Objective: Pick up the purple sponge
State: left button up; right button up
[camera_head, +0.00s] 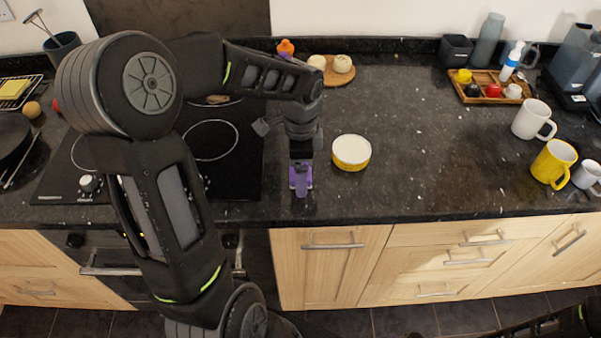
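The purple sponge (309,182) is on the dark counter near its front edge, just right of the black hob. My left gripper (301,181) points down over it, and its fingers overlap the sponge in the picture. Purple shows on both sides of the near finger. The gripper hides much of the sponge, so I cannot tell whether the fingers are closed on it or whether it still touches the counter. My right gripper is out of view; only a dark part of my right arm shows at the bottom right corner.
A yellow and white bowl (351,152) stands close to the right of the gripper. Mugs (553,163) and a wooden tray (480,96) with small items are further right. The counter's middle right is clear.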

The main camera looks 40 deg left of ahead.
pick_arm(q)
jog(key=shift+c, duration=0.3)
jog(key=c, duration=1.4)
